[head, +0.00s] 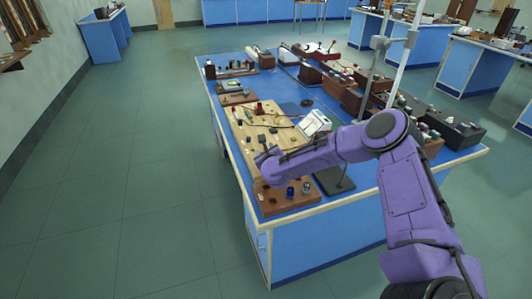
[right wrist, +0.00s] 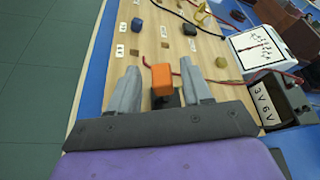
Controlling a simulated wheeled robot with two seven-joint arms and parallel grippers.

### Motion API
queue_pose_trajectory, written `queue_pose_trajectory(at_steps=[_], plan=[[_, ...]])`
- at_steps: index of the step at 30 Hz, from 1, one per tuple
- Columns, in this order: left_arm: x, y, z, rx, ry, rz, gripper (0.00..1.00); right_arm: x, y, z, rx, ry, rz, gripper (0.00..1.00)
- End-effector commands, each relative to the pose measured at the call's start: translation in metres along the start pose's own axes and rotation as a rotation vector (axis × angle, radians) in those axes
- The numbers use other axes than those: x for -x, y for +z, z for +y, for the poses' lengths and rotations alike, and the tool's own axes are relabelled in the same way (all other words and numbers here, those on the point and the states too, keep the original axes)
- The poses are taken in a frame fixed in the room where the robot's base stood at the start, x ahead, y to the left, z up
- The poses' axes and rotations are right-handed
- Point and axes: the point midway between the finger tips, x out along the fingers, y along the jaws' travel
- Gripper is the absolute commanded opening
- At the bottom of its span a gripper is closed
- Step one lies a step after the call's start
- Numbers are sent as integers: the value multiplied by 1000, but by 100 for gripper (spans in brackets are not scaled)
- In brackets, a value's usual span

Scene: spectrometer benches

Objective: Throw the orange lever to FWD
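In the right wrist view an orange lever (right wrist: 161,78) stands on a dark base on the pale wooden board (right wrist: 105,85). My right gripper (right wrist: 159,68) is open, with one grey finger on each side of the orange lever. A narrow gap shows between the lever and each finger. In the head view my purple right arm reaches to the near part of the wooden board (head: 250,130), and its gripper (head: 262,158) hides the lever there. I cannot read a FWD mark in either view. My left gripper is not in view.
A dark box marked 3V 6V (right wrist: 285,105) is close to my right finger. A red wire (right wrist: 255,74) runs near the lever. A brown block with knobs (head: 285,197) sits at the bench's near edge.

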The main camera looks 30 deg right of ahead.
Motion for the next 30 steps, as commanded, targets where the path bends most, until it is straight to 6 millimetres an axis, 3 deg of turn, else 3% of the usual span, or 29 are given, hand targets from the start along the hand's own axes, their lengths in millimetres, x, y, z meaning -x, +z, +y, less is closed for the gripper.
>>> queue_pose_trajectory(at_steps=[8,15,21,30], plan=[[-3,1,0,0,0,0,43,12,-2,0,-3,1,2,49],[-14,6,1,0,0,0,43,68,-2,2,-4,3,0,49],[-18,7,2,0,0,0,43,99,-1,2,-1,2,1,49],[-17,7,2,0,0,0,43,104,0,2,1,2,2,49]])
